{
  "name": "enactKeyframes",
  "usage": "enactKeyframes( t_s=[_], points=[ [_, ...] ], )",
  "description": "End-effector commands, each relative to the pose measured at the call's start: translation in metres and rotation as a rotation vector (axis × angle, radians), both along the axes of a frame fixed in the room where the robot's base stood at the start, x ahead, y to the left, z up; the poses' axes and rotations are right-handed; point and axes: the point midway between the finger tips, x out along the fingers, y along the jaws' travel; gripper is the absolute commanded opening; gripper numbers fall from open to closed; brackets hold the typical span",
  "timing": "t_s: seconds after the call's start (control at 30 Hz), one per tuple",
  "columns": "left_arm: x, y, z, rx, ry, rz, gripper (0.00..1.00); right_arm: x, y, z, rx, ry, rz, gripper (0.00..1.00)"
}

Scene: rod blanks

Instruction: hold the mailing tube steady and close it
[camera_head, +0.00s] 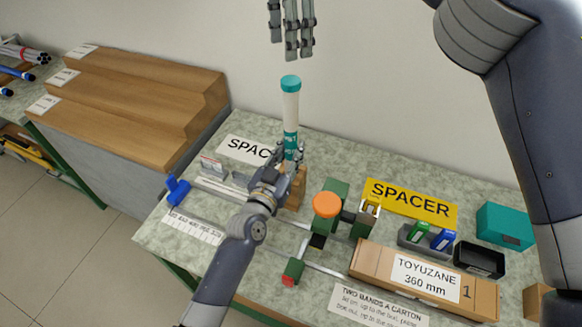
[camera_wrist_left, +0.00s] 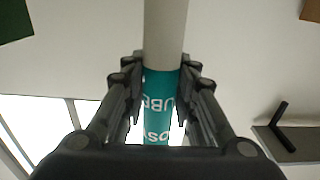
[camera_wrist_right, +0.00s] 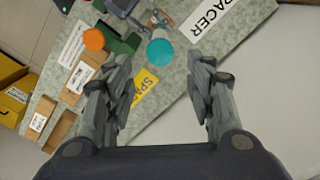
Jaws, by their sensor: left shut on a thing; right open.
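The mailing tube (camera_head: 290,108) stands upright on the bench, white with a teal printed band and a teal cap (camera_head: 290,82) on its top end. My left gripper (camera_head: 291,160) is shut on the tube around its lower teal band; the left wrist view shows the fingers (camera_wrist_left: 162,88) on both sides of the tube (camera_wrist_left: 165,35). My right gripper (camera_head: 291,50) is open and empty above the cap, apart from it. In the right wrist view the round cap (camera_wrist_right: 160,52) lies beyond and between the open fingers (camera_wrist_right: 160,88). The cap hides the tube's top edge.
A green fixture with an orange knob (camera_head: 327,204) stands right of the tube. A long carton (camera_head: 370,262) lies at the front right. A yellow SPACER sign (camera_head: 412,199), a black bin (camera_head: 479,260) and a teal box (camera_head: 505,226) are farther right. Wooden steps (camera_head: 130,95) stand left.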

Motion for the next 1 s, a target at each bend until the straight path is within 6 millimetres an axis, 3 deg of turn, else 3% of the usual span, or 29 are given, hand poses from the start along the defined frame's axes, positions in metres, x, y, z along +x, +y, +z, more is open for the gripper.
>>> enactKeyframes(
  t_s=[0.47,1.0],
  points=[
    [0.0,0.0,-0.001,0.002,0.001,0.0,0.0,0.0,0.0,-0.005,-0.001,0.001,0.0,0.5],
    [0.0,0.0,-0.001,0.002,0.002,0.0,0.0,0.0,-0.001,-0.074,-0.002,0.0,-0.001,0.5]
  ],
)
